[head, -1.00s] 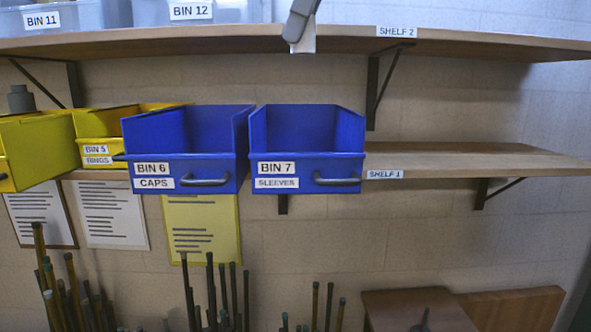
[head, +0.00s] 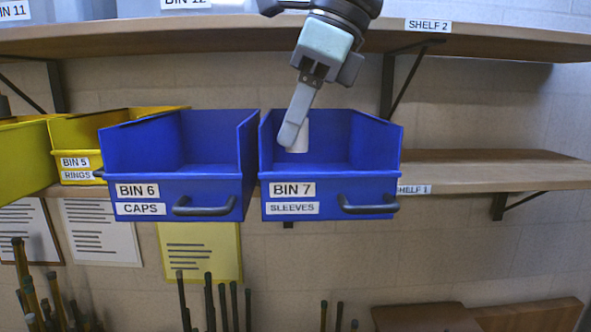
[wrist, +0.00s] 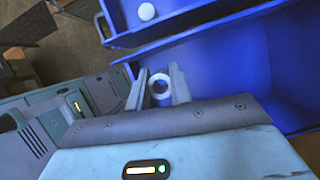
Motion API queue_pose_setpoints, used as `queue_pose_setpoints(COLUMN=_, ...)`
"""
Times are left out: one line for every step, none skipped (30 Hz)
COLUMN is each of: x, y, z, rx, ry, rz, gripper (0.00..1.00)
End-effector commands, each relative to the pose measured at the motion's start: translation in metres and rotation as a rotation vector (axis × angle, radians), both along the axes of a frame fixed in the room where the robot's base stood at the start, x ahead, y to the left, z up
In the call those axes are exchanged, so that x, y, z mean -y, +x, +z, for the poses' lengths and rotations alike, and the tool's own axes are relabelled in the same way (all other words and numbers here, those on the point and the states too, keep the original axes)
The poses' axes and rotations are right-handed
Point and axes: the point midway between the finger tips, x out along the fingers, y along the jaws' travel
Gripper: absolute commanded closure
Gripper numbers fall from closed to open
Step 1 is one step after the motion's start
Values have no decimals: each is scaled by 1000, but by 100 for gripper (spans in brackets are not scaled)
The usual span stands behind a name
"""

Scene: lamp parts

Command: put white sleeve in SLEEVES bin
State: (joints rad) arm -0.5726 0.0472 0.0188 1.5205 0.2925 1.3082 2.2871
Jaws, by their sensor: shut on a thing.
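My gripper (head: 291,138) is shut on the white sleeve (head: 303,137) and points down at the mouth of the blue SLEEVES bin, Bin 7 (head: 334,187). In the wrist view the sleeve (wrist: 160,88) shows its round open end between the two fingers. The SLEEVES bin (wrist: 225,70) is open at the top, and its blue inside fills the right of the wrist view. In the head view the sleeve appears in front of the bin's back wall; whether it touches the bin cannot be told.
The blue CAPS bin (head: 130,191) stands close on the left. A round white thing (wrist: 146,11) lies in a blue bin in the wrist view. Shelf 2 (head: 480,42) runs above. Shelf 1 (head: 490,172) is bare right of the bins. A yellow RINGS bin (head: 76,145) is farther left.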

Motion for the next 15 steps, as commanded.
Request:
queue_pose_setpoints(x=1, y=-1, z=-8, rx=-3, ry=-2, rz=0, gripper=100)
queue_pose_setpoints(x=0, y=-1, z=-13, rx=-3, ry=-1, rz=0, gripper=100)
queue_pose_setpoints(x=0, y=0, z=-18, rx=-2, ry=-1, rz=0, gripper=100)
queue_pose_setpoints(x=0, y=0, z=-22, rx=-2, ry=-1, rz=0, gripper=100)
queue_pose_setpoints(x=0, y=0, z=-24, rx=-1, ry=0, rz=0, gripper=100)
queue_pose_setpoints(x=0, y=0, z=-27, rx=0, ry=0, rz=0, gripper=100)
queue_pose_setpoints(x=0, y=0, z=-29, rx=0, ry=0, rz=0, gripper=100)
queue_pose_setpoints(x=0, y=0, z=-31, rx=-1, ry=0, rz=0, gripper=100)
queue_pose_setpoints(x=0, y=0, z=-35, rx=-1, ry=-1, rz=0, gripper=100)
queue_pose_setpoints(x=1, y=-1, z=-39, rx=-2, ry=-2, rz=-1, gripper=100)
queue_pose_setpoints(x=0, y=0, z=-43, rx=-3, ry=-2, rz=0, gripper=100)
queue_pose_setpoints(x=0, y=0, z=-49, rx=-3, ry=-2, rz=0, gripper=100)
queue_pose_setpoints(x=0, y=0, z=-53, rx=-2, ry=-2, rz=1, gripper=100)
queue_pose_setpoints(x=0, y=0, z=-57, rx=-1, ry=-2, rz=0, gripper=100)
queue_pose_setpoints(x=0, y=0, z=-61, rx=-1, ry=-1, rz=0, gripper=100)
